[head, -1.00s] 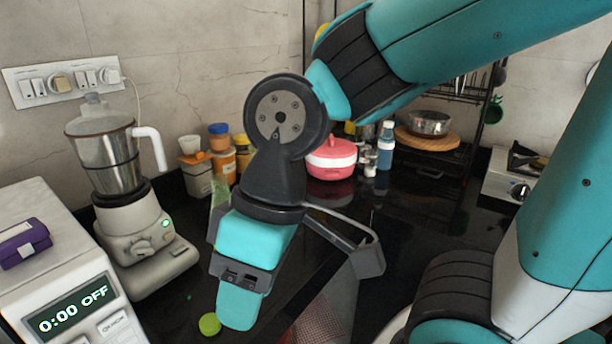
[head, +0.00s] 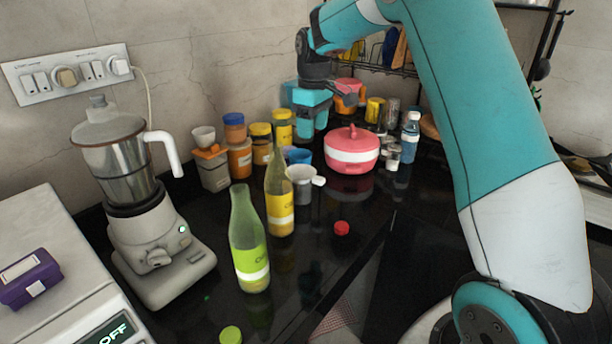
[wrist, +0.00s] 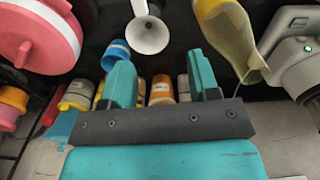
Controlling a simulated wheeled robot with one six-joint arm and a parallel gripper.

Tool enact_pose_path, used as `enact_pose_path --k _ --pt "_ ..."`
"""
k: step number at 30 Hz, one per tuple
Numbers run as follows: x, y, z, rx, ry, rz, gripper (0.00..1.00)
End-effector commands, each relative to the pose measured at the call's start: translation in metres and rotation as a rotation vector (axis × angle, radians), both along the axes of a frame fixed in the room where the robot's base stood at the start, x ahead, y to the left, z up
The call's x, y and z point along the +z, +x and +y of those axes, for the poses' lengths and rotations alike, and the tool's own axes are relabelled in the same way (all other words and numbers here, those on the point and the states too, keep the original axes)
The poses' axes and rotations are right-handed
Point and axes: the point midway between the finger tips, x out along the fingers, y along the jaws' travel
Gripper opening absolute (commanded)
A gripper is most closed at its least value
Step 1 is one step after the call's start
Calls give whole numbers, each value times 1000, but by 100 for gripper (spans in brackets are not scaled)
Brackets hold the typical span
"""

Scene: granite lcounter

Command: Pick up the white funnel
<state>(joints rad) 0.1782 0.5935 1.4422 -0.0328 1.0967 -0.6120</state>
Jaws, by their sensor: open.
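The white funnel (head: 302,180) stands on the dark counter just right of a yellow-labelled bottle, with a small handle out to its right. In the wrist view the funnel (wrist: 149,36) is near the top middle, wide mouth toward the camera, beyond the fingertips. My gripper (head: 312,124) is behind and above the funnel, in front of the back wall, apart from it. In the wrist view my gripper (wrist: 160,72) has its two teal fingers spread, with nothing held between them.
A blue cup (head: 299,156) is close behind the funnel, and a pink-white pot (head: 351,152) is to its right. The yellow-labelled bottle (head: 279,205) and a green bottle (head: 248,250) stand left. Several jars line the wall. A red cap (head: 342,228) lies in front on fairly open counter.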

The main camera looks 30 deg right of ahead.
Motion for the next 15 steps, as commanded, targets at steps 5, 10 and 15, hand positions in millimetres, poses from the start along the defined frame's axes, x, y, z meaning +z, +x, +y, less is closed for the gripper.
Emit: enact_pose_path --k 5,10,15 --pt "-14 13 -26 -18 -12 16 55" --pt "-45 13 -27 -17 -12 19 55" --pt "-84 12 -26 -17 -12 19 55"
